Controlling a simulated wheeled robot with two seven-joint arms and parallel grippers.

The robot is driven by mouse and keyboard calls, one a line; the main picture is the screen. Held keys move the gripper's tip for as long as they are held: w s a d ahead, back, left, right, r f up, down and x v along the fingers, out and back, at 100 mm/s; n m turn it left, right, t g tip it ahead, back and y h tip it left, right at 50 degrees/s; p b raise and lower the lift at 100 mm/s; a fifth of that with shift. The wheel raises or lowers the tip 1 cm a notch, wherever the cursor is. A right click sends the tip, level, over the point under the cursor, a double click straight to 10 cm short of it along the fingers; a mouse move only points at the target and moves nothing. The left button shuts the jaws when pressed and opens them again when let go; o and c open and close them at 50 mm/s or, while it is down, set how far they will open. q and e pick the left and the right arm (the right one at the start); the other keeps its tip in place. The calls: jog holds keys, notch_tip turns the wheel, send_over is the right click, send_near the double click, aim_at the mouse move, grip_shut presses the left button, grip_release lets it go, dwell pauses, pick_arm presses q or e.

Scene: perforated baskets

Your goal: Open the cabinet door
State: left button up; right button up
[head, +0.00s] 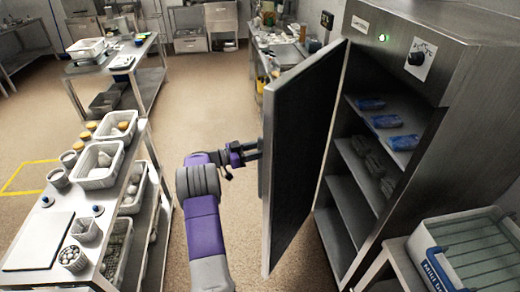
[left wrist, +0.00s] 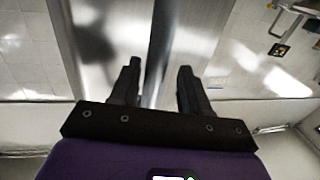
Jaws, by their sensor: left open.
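The steel cabinet (head: 415,75) stands at the right in the head view. Its door (head: 303,150) is swung wide open, and the shelves inside show. My left gripper (head: 254,150) is at the outer side of the door, at about mid height, close to the handle side. In the left wrist view my left gripper (left wrist: 157,72) is open, with its two fingers apart. A dark upright bar (left wrist: 158,40), perhaps the handle, shows between the fingers in front of the shiny steel door face. Contact cannot be told. My right gripper is out of view.
Blue packs (head: 387,121) lie on an upper cabinet shelf. A white and blue basket (head: 470,250) stands on a side table at lower right. A steel table (head: 40,240) with white baskets is at the left. The floor (head: 190,110) between is clear.

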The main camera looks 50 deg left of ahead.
pick_arm(q)
jog(key=v, duration=0.6)
dwell(0.5)
